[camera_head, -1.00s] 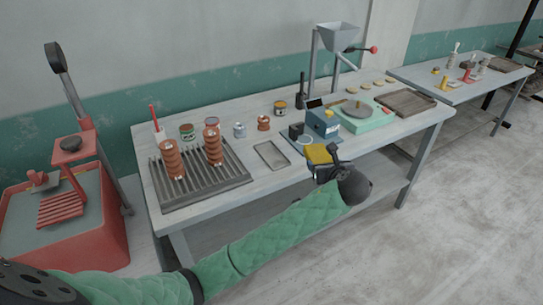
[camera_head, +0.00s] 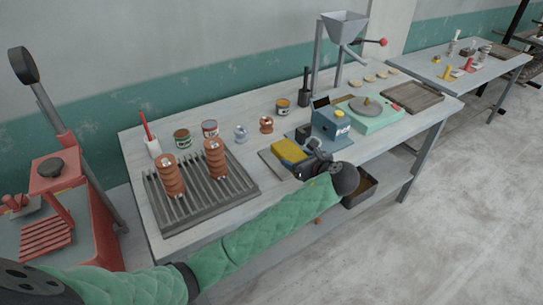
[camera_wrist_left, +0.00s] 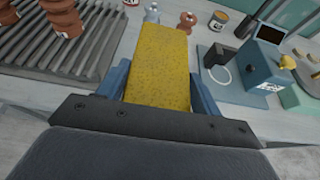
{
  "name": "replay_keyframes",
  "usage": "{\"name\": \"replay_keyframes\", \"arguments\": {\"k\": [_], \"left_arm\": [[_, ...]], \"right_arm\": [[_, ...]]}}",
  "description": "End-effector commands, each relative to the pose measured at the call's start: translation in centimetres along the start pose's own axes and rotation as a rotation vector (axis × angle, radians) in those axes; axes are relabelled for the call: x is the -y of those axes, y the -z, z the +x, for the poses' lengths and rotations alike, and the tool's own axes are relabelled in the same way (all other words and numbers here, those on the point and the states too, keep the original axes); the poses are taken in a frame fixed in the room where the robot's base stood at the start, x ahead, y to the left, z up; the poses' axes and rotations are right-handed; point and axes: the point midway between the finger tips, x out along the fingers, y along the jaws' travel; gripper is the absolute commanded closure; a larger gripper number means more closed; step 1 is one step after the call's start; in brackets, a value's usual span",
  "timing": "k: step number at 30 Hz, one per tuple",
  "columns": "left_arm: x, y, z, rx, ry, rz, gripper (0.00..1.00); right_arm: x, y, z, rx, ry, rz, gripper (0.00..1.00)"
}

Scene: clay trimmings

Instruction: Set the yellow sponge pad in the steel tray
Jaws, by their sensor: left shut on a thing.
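The yellow sponge pad (camera_head: 287,151) is in my left gripper (camera_head: 302,166), whose fingers are shut on its sides. In the left wrist view the pad (camera_wrist_left: 160,55) sticks out ahead, between the blue fingers (camera_wrist_left: 160,88). The steel tray (camera_head: 272,166) lies flat on the workbench. The pad shows over it and hides much of it, with only its left part in sight. I cannot tell whether the pad touches the tray. My right gripper is not in view.
A ribbed grey rack (camera_head: 205,195) with orange coil-like pieces stands left of the tray. A blue box (camera_head: 331,124) and a green wheel unit (camera_head: 372,118) stand to the right. Cans (camera_head: 182,139) and small jars line the back. An open bin (camera_head: 362,190) sits below.

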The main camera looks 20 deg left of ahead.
Motion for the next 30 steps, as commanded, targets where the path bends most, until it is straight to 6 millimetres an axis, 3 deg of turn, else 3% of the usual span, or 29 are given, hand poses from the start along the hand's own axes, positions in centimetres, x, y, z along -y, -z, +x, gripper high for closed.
{"name": "replay_keyframes", "arguments": {"k": [5,11,21,30], "left_arm": [[0.3,0.1,1.6,-0.001,-0.002,0.002,0.59],[1.0,0.6,5.7,-0.001,-0.003,0.003,0.59],[2.2,1.7,12.0,0.000,-0.001,0.003,0.59],[2.4,2.9,13.5,-0.001,0.000,0.003,0.59]], "right_arm": [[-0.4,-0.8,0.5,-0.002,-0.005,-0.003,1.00],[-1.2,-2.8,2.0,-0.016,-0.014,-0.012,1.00],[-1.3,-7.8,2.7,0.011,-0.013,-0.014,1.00],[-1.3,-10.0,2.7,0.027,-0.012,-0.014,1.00]]}}
